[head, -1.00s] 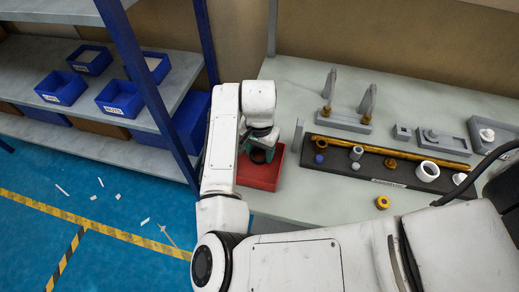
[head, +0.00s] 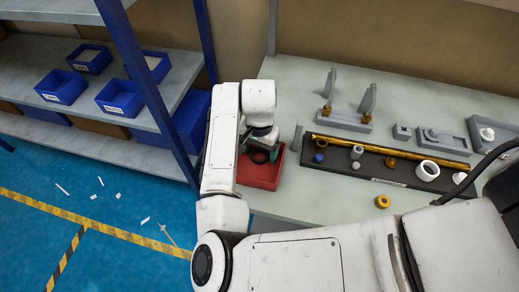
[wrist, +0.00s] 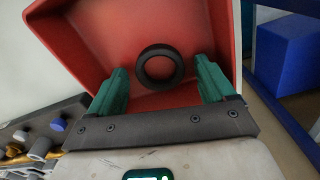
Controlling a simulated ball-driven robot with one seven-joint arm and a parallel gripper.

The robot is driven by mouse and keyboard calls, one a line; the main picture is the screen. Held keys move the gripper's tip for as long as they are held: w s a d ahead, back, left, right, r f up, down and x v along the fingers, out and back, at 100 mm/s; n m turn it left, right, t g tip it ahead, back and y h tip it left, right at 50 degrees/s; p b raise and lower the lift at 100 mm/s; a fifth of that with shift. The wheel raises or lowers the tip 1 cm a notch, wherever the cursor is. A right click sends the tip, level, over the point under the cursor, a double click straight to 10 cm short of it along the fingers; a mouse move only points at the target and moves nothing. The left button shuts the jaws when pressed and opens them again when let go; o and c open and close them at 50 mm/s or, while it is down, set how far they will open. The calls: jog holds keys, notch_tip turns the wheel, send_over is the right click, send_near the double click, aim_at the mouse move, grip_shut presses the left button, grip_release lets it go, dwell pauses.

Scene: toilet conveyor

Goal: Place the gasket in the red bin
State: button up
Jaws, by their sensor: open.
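The gasket (wrist: 160,67) is a black ring. In the wrist view it lies inside the red bin (wrist: 85,22), apart from both green fingers. My gripper (wrist: 160,88) is open, with its fingers spread to either side below the ring in the picture. In the head view my gripper (head: 272,151) is over the red bin (head: 262,178), at the left end of the worktable. There the gasket (head: 259,156) shows as a dark ring, partly hidden by my wrist.
A black tray (head: 400,177) with a brass rod and several small parts lies right of the bin. A grey stand (head: 345,120) with two uprights is behind it. An orange ring (head: 382,201) sits on the table. Blue bins (head: 121,97) fill the left shelves.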

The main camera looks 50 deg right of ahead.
notch_tip(320, 180, up, 12)
jog(key=shift+b, duration=0.35)
jog(key=shift+f, duration=0.15)
dwell(0.5)
